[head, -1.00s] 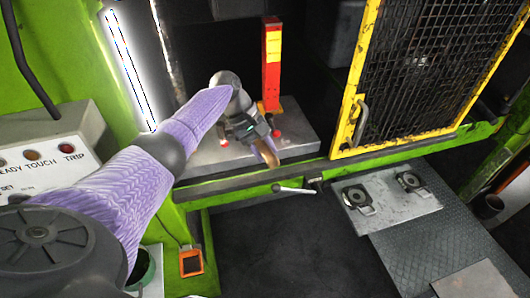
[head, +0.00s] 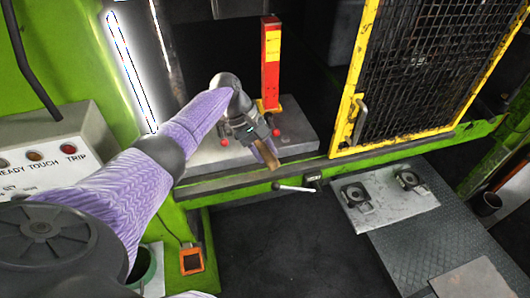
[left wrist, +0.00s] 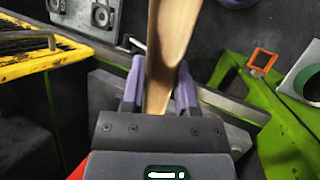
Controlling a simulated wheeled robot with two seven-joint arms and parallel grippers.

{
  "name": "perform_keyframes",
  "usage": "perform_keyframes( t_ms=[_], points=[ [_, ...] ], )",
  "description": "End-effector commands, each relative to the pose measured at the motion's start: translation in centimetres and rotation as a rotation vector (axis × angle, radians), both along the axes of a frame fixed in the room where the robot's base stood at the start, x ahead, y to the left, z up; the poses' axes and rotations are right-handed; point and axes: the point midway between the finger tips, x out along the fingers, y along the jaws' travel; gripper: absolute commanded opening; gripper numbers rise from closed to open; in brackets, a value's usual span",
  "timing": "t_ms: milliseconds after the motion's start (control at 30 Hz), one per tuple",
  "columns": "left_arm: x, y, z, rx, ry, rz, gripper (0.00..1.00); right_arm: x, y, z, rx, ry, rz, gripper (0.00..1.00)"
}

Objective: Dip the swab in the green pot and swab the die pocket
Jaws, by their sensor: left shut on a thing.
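My left gripper (head: 262,146) is shut on a wooden handle (head: 269,158), which I take for the swab's handle. In the left wrist view the handle (left wrist: 171,45) stands between the two purple fingers (left wrist: 160,85) and runs out of the top edge, so its swab end is not seen. The gripper is over the front edge of the press bed (head: 205,160). The green pot (head: 148,268) is low at the left in the head view, partly hidden by my arm; it also shows at the right edge of the left wrist view (left wrist: 313,88). I cannot make out the die pocket.
A red and yellow post (head: 271,62) stands on the bed behind the gripper. A yellow-framed mesh guard (head: 345,125) is at its right. A control box (head: 50,150) is at the left. A plate with two dark blocks (head: 372,212) lies lower right. Dark floor below is clear.

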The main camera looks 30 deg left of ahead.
Motion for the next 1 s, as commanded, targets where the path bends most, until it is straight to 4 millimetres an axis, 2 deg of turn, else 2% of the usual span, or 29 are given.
perform_keyframes(
  t_ms=[100,367,667,1000],
  points=[
    [0.4,0.4,-0.1,0.000,-0.002,0.000,0.00,0.0,0.0,-0.8,0.000,0.000,0.000,0.77],
    [0.4,0.4,0.2,-0.001,-0.002,-0.001,0.00,0.0,0.0,-0.6,0.000,0.000,0.000,0.77],
    [0.4,0.4,2.7,-0.001,-0.004,-0.001,0.00,0.0,0.0,1.0,0.000,0.000,0.000,0.77],
    [0.4,0.4,4.6,0.000,-0.003,-0.001,0.00,0.0,0.0,0.7,0.000,0.000,0.000,0.77]
  ],
)
